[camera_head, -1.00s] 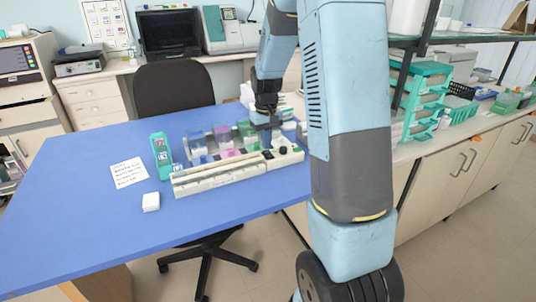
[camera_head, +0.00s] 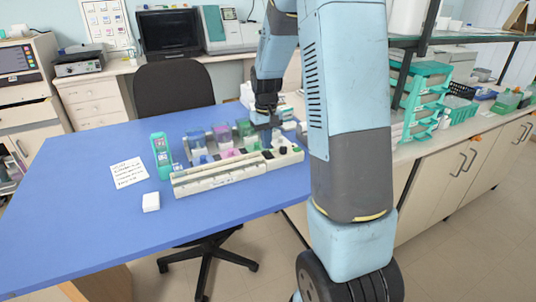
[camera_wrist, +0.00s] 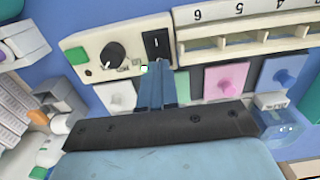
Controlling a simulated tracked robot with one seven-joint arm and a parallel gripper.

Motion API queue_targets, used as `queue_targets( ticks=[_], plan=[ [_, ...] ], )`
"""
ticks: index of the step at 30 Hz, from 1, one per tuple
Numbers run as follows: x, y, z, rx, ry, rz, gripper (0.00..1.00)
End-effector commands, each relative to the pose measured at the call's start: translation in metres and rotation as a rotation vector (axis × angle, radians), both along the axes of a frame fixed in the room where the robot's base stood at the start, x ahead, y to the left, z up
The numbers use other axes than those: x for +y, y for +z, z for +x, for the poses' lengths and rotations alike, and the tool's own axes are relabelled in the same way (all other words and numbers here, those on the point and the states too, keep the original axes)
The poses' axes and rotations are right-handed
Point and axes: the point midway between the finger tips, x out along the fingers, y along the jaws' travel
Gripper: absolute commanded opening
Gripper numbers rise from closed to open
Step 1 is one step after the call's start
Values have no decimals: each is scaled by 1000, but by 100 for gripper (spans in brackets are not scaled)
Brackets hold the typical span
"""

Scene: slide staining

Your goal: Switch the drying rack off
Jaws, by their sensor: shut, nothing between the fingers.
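The drying rack (camera_head: 220,178) is a long cream unit on the blue table, with numbered slots (camera_wrist: 250,40) in the wrist view. Its end panel carries a black rocker switch (camera_wrist: 156,42), a black round knob (camera_wrist: 110,54) and a green button (camera_wrist: 76,56). My gripper (camera_wrist: 158,66) is shut and empty. Its fingertips are just at the panel edge beside the switch in the wrist view; I cannot tell whether they touch it. The switch's position is not clear.
Staining jars with pink (camera_wrist: 226,79), green and pale lids stand close behind the rack, near my fingers. The table's front left is clear.

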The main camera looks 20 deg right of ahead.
Motion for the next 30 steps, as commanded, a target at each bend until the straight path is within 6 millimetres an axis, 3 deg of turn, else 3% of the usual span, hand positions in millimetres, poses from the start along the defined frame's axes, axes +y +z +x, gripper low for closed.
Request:
queue_targets(
  ticks=[30],
  plan=[
    [0, -6, 0, 0, 0, 0, 0]
  ],
)
